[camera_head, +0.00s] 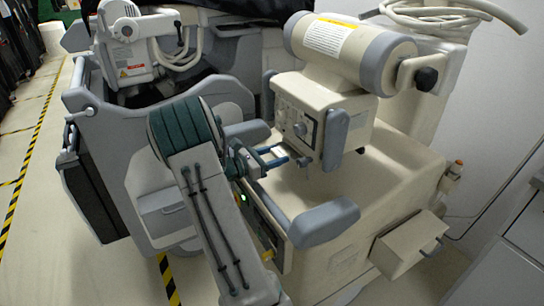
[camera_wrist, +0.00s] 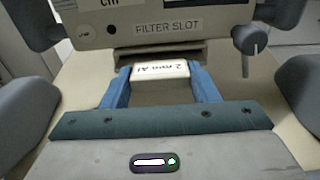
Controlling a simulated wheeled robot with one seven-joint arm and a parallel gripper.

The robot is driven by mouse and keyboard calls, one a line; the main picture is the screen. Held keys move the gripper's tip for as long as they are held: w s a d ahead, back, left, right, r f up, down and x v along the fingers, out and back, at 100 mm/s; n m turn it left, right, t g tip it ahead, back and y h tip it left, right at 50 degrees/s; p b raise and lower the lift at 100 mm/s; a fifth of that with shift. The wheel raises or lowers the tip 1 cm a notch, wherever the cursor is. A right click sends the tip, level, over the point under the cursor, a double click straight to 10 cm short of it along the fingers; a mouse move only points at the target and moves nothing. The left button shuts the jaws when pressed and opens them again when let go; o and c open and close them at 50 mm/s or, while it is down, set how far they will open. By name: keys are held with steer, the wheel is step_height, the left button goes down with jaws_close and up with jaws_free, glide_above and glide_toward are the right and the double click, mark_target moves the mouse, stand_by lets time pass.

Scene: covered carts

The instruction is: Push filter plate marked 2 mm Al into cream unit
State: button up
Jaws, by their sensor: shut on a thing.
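The filter plate (camera_wrist: 160,70) is a pale plate whose label reads "2 mm Al", upside down in the wrist view. My gripper (camera_wrist: 160,74) has blue fingers shut on the plate's left and right sides. The cream unit (camera_head: 305,98) is a boxy head with a knob panel, under a large cylinder. In the wrist view its front (camera_wrist: 190,14) reads "FILTER SLOT", with a dark gap just beyond the plate. The plate's far edge is at or very near this gap; I cannot tell whether it has entered. In the head view my gripper (camera_head: 277,157) is at the unit's lower left.
A grey lever (camera_wrist: 250,40) hangs right of the slot. Grey padded handles (camera_head: 325,222) stand on the cream cart (camera_head: 390,165) near my arm. An open drawer (camera_head: 408,245) juts out at lower right. A grey machine (camera_head: 135,120) stands close on the left.

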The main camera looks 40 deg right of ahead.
steer(key=shift+x, duration=0.85)
steer(key=o, duration=1.1)
steer(key=v, duration=1.3)
steer(key=shift+w+a+p, duration=0.15)
steer(key=shift+a+p, duration=0.25)
steer(key=shift+r, duration=0.15)
